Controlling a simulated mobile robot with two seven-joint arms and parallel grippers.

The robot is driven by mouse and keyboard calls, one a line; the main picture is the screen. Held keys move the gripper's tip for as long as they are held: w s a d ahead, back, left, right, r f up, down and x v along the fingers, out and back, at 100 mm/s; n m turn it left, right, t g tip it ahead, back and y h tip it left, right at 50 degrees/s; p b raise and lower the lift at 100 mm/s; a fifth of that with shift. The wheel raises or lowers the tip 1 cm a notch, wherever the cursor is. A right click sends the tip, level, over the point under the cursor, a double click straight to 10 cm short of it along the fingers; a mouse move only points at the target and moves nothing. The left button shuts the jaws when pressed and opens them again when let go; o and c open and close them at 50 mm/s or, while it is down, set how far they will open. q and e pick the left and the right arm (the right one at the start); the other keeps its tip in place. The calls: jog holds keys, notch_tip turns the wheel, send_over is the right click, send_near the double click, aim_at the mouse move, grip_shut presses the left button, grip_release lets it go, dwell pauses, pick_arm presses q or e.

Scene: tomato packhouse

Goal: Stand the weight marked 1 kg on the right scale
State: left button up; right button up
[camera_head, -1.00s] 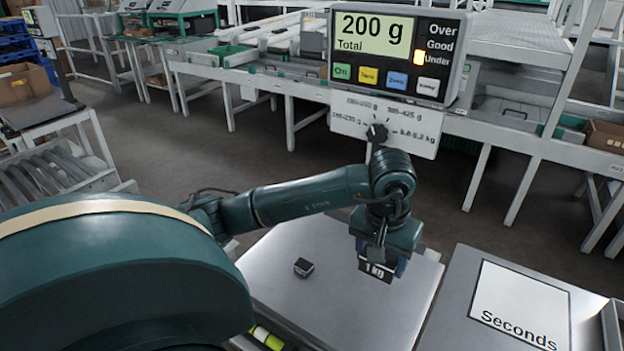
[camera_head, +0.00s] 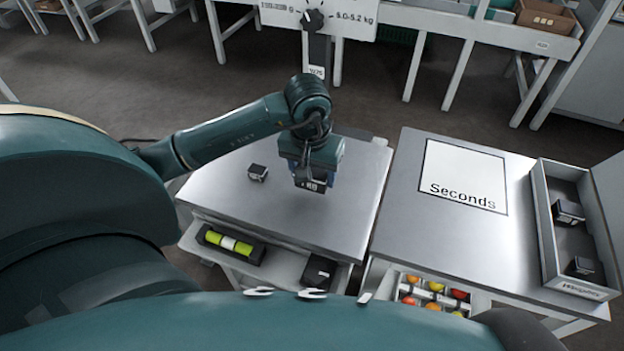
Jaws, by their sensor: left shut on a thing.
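My left gripper (camera_head: 311,172) is shut on the 1 kg weight (camera_head: 311,185), a dark block with a pale marking on its front. It holds the weight over the right half of the scale's steel plate (camera_head: 225,205); I cannot tell whether its underside touches. A smaller dark weight (camera_head: 257,172) stands on the same plate, to the left of the gripper. The scale's dial panel (camera_head: 345,22) shows at the top; its display is out of view. My right gripper is not in view.
A steel table (camera_head: 400,225) with a white "Seconds" sheet (camera_head: 465,172) stands to the right. A grey weights tray (camera_head: 545,225) on it holds two dark weights (camera_head: 568,212).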

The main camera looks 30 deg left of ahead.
aim_at(313, 182)
pick_arm(q)
notch_tip(313, 182, down, 2)
jog(key=shift+f, duration=0.45)
jog(key=shift+w, duration=0.1)
jog(key=shift+f, duration=0.1)
jog(key=o, duration=1.8)
jog(key=shift+f, duration=0.1)
jog(key=shift+c, duration=0.2)
